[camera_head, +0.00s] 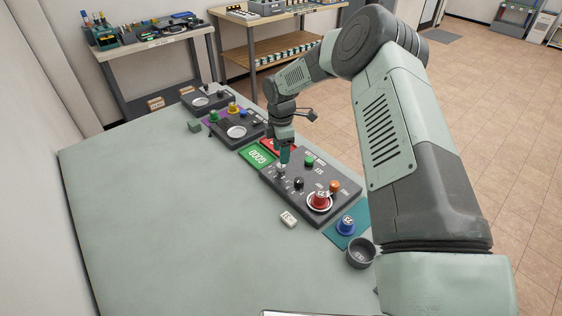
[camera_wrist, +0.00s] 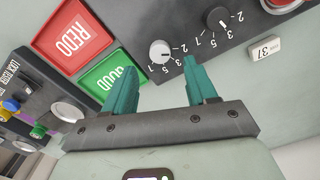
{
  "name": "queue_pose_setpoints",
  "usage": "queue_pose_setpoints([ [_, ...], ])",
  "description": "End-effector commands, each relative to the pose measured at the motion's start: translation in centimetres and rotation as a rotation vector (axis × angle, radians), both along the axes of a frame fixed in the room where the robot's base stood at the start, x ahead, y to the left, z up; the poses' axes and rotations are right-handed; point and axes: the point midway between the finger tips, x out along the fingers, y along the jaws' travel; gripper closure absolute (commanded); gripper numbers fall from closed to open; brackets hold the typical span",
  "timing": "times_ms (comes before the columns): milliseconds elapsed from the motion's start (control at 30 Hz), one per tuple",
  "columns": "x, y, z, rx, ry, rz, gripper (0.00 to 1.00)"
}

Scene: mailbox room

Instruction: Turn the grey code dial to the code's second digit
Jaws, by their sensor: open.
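The grey code dial (camera_wrist: 160,52) is a pale round knob on the dark panel (camera_head: 264,181), with printed digits beside it. In the wrist view it lies between and just beyond my fingertips, apart from both; its pointer setting is too small to read surely. My gripper (camera_wrist: 153,58) is open and empty; in the head view the gripper (camera_head: 284,160) is low over the panel's left part, by the dial (camera_head: 281,170). A black dial (camera_wrist: 217,18) with its own digits sits beside the grey one. A small white block (camera_wrist: 265,48) carries two digits, seen turned over, perhaps the code.
A red pad (camera_wrist: 72,38) and a green pad (camera_wrist: 115,72) adjoin the panel. A red button (camera_head: 319,199), an orange knob (camera_head: 334,185) and a green button (camera_head: 309,160) stand on it. A dark cup (camera_head: 360,254) is nearby. The left table (camera_head: 160,220) is clear.

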Motion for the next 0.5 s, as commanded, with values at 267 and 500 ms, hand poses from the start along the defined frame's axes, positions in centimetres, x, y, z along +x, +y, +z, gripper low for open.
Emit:
queue_pose_setpoints([
  [267,0.0,0.0,-4.3,0.0,0.001,-0.001,0.43],
  [500,0.0,0.0,-5.2,0.0,-0.001,-0.001,0.43],
])
